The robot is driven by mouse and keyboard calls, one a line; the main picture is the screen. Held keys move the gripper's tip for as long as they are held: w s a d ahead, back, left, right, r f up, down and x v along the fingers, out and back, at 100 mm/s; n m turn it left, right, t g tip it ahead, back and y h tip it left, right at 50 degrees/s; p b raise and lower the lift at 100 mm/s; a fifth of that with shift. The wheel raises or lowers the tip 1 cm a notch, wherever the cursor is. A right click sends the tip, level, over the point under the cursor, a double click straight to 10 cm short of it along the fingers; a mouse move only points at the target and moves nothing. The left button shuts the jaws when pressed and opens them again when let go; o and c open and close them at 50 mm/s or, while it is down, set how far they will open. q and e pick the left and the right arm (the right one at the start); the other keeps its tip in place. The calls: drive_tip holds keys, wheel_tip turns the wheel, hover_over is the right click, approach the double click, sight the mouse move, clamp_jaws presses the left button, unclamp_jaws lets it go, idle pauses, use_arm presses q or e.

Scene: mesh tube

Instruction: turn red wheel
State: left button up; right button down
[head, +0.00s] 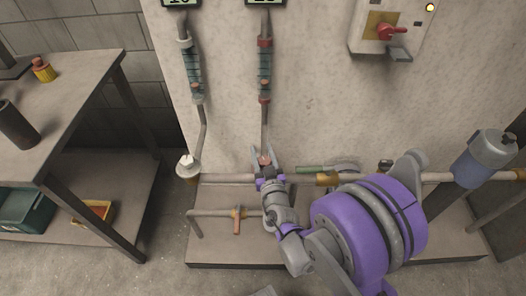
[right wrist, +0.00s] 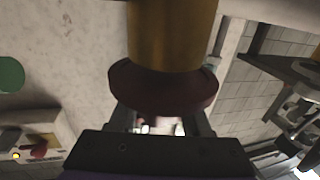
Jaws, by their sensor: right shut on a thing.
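The red wheel (right wrist: 162,92) shows in the right wrist view as a dark red disc below a brass-coloured stem (right wrist: 172,35). My right gripper (right wrist: 160,118) is shut on it, with a finger on each side. In the head view my right gripper (head: 265,162) is at the pipework in front of the wall, below the red-fitted vertical tube. The wheel there is mostly hidden by the gripper; only a small reddish bit (head: 265,160) shows between the fingers. My left gripper is not in view.
A horizontal pipe (head: 225,178) runs behind my right gripper. A green-handled valve (head: 312,169) is just right of it. A white-topped fitting (head: 187,167) is to the left. A red switch (head: 391,32) is on the wall. A workbench (head: 85,75) stands at left.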

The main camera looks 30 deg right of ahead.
drive_tip(key=shift+y, duration=0.3)
drive_tip(key=shift+c, duration=1.8)
unclamp_jaws()
drive_tip(key=v, duration=1)
drive_tip(key=shift+s+a+b, duration=0.2)
drive_tip(key=shift+s+b, duration=0.15)
drive_tip(key=shift+f, duration=0.1)
